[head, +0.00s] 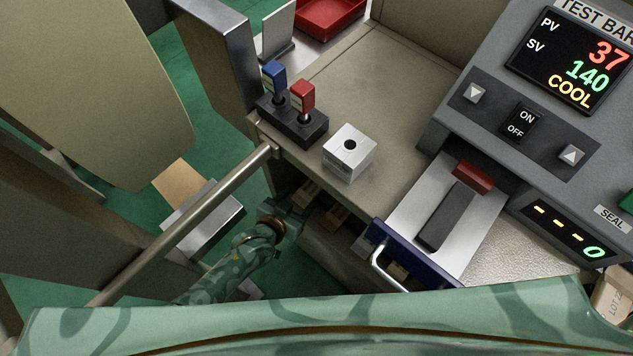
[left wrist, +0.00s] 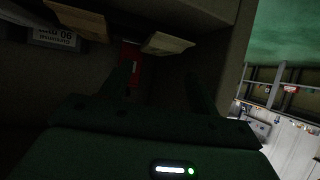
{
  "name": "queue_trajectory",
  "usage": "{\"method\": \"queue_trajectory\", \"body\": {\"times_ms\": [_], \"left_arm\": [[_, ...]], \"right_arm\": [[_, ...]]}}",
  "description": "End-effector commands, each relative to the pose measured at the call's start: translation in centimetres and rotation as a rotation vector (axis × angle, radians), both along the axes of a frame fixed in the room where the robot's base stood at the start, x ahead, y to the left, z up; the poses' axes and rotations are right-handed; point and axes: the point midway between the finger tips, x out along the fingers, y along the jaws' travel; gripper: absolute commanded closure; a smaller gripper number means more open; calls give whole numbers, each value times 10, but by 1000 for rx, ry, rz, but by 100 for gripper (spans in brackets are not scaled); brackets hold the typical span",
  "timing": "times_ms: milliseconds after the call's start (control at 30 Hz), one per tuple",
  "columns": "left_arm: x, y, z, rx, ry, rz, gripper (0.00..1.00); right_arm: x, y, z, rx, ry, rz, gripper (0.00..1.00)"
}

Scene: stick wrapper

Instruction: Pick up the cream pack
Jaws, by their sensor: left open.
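Cream-tan pieces show in the dark space under the bench, one (head: 309,192) just above my left gripper and another (head: 336,215) to its right in the head view. I cannot tell which is the cream pack. My left gripper (head: 285,214) is at the bench's front edge, below the worktop. In the left wrist view its open jaws (left wrist: 160,88) point into the dark space. There a cream piece (left wrist: 167,43) is ahead of the fingertips and another (left wrist: 82,22) is at upper left. Nothing shows between the fingers. My right gripper is not in view.
On the worktop are a lever box (head: 290,125) and a silver block (head: 349,154). A metal rail (head: 190,222) runs along the left. A red item (left wrist: 131,65) and a white label (left wrist: 53,38) show inside the space.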

Motion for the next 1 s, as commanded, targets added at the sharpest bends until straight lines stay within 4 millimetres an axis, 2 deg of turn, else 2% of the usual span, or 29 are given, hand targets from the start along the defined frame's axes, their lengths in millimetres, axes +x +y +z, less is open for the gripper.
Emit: {"method": "queue_trajectory", "body": {"times_ms": [33, 267, 500, 633, 833, 867, 900, 1000], "left_arm": [[6, -5, -11, -1, 4, 1, 39], [23, -16, -17, -1, 2, 1, 39], [48, -37, -38, 0, 6, 1, 39], [57, -42, -40, 0, 3, 1, 39], [58, -42, -37, 1, 1, 1, 39], [58, -42, -37, 1, 1, 1, 42], [58, -42, -37, 1, 1, 1, 53], [58, -42, -37, 1, 1, 1, 76]], "right_arm": [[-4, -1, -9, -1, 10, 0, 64], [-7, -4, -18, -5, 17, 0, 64], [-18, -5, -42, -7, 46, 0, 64], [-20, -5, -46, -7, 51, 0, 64], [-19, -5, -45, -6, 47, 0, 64], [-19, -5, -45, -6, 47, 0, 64], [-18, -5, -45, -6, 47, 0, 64], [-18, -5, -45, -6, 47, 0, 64]]}}
